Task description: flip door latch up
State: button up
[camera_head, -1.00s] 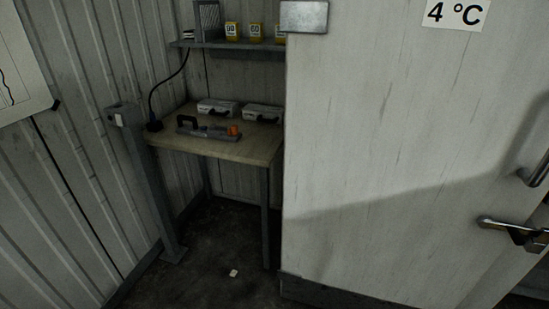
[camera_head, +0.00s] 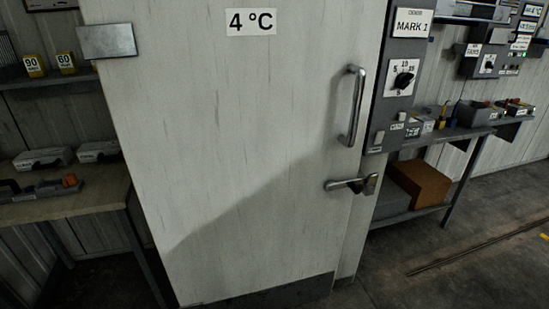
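A pale door (camera_head: 240,130) marked 4 °C fills the middle of the head view and looks shut. Its latch (camera_head: 347,184) is a metal lever low on the door's right side, lying about level and pointing left from a dark mount (camera_head: 370,184) at the edge. An upright pull handle (camera_head: 356,105) is fixed above the latch. My gripper is not in view, and nothing touches the latch.
A wooden table (camera_head: 90,190) with cases and a tool stands left of the door. A control panel (camera_head: 402,75) with a dial is right of it. Beyond is a bench (camera_head: 440,137) with a cardboard box (camera_head: 418,184) on its lower shelf. Floor at the right (camera_head: 480,215) is clear.

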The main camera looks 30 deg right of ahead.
aim_at(331, 185)
jog(key=z, duration=1.05)
jog(key=j+z, duration=0.25)
jog(key=j, duration=0.7)
jog(key=j+z, duration=0.3)
jog(key=j, duration=0.65)
